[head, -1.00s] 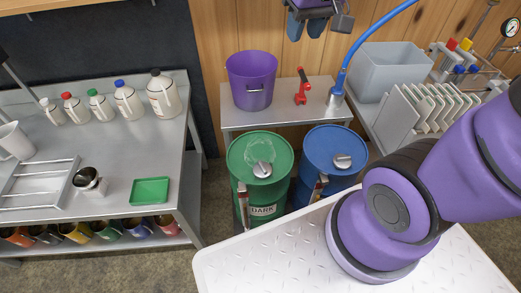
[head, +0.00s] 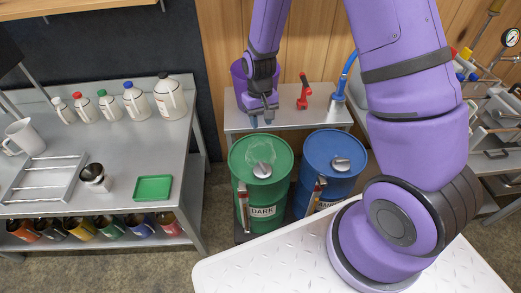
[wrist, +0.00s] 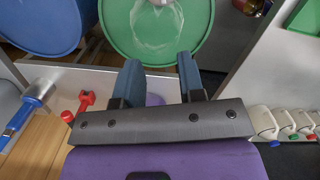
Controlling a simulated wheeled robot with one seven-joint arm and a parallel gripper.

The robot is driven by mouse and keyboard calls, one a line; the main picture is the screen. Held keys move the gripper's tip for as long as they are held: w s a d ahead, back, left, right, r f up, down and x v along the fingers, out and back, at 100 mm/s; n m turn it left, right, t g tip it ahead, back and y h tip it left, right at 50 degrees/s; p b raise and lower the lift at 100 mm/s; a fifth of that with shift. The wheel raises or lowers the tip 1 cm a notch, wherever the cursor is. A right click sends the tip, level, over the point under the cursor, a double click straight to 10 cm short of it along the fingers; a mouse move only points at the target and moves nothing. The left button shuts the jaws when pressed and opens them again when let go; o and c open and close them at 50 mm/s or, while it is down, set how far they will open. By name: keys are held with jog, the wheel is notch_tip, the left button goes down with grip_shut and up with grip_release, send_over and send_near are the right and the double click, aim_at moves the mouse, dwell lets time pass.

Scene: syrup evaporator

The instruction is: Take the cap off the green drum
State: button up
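My gripper (head: 261,122) is above and behind the drum's far rim, apart from the cap. In the wrist view its two blue-grey fingers (wrist: 160,72) are spread with nothing between them, and the green lid (wrist: 120,30) lies beyond their tips.
The blue drum (head: 333,180) with its own cap stands close to the right. A purple bucket (head: 238,80), partly hidden by my arm, and a red tool (head: 303,92) are on the small table. A left bench (head: 110,180) holds several bottles and a green tray (head: 153,188).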

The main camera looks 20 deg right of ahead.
jog(key=g, duration=0.1)
send_near(263, 167)
jog(key=shift+w+a+f, duration=0.1)
jog(key=shift+w+f, duration=0.05)
jog(key=shift+f, duration=0.7)
jog(key=shift+s+f, duration=0.3)
jog(key=shift+f, duration=1)
jog(key=shift+s+f, duration=0.25)
jog(key=shift+f, duration=1)
jog(key=shift+s+f, duration=0.3)
jog(key=shift+f, duration=1)
jog(key=shift+s+f, duration=0.35)
jog(key=shift+f, duration=0.15)
jog(key=c, duration=0.6)
jog(key=shift+w+r, duration=0.25)
jog(key=shift+r, duration=0.65)
grip_shut()
jog(key=shift+r, duration=1.5)
